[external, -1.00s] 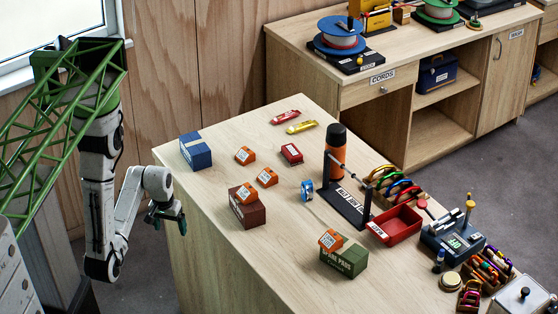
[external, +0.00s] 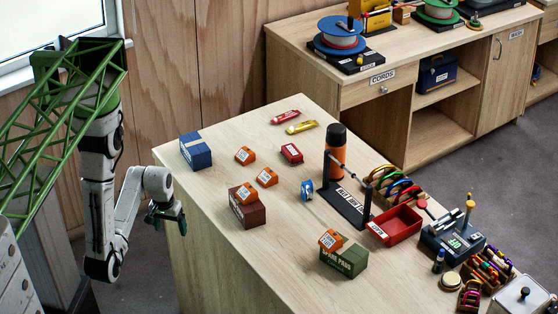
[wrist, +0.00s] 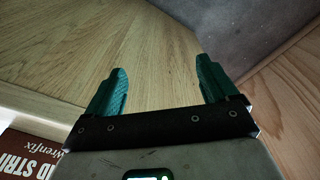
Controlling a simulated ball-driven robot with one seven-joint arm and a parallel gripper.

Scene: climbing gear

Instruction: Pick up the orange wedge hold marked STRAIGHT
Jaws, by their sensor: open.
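Several orange wedge holds with white labels show in the external view. One wedge (external: 245,155) lies on the table toward the back. Another wedge (external: 267,177) lies just behind the brown box, and a third wedge (external: 246,193) sits on top of that box. The label words are too small to read, so I cannot tell which is STRAIGHT. My gripper (external: 168,216) is beside the table's left edge, away from all wedges. In the wrist view its teal fingers (wrist: 158,88) are apart with nothing between them.
A blue box (external: 196,151) stands at the table's left corner, near my gripper. The brown box (external: 248,208) and green box (external: 345,262) stand on the table (external: 215,255). A black stand (external: 345,205) and red tray (external: 396,226) are to the right. The table's front left is bare.

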